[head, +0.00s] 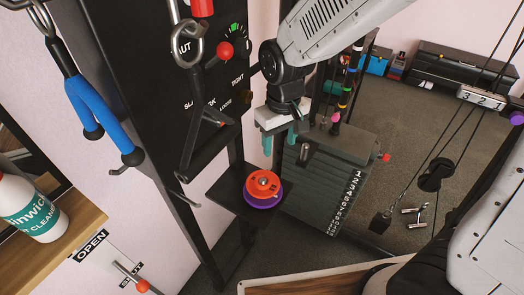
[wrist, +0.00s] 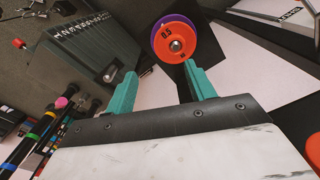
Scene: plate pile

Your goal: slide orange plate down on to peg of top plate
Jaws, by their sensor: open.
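The orange plate (head: 263,185) lies flat on top of a purple plate (head: 263,202) on a small black shelf (head: 228,193). A metal peg stands up through its centre. In the wrist view the orange plate (wrist: 176,42) shows beyond the fingertips, with the purple plate (wrist: 157,31) peeking out at its edge. My gripper (head: 279,146) is above the plates and a little to the right, with its teal fingers apart and nothing between them. It also shows in the wrist view (wrist: 162,83). Whether the orange plate is fully seated is hard to tell.
A dark weight stack (head: 325,180) with a numbered label stands right of the shelf. A black panel (head: 165,80) with hooks and a red knob rises on the left. A white bottle (head: 30,207) stands on a wooden ledge at far left.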

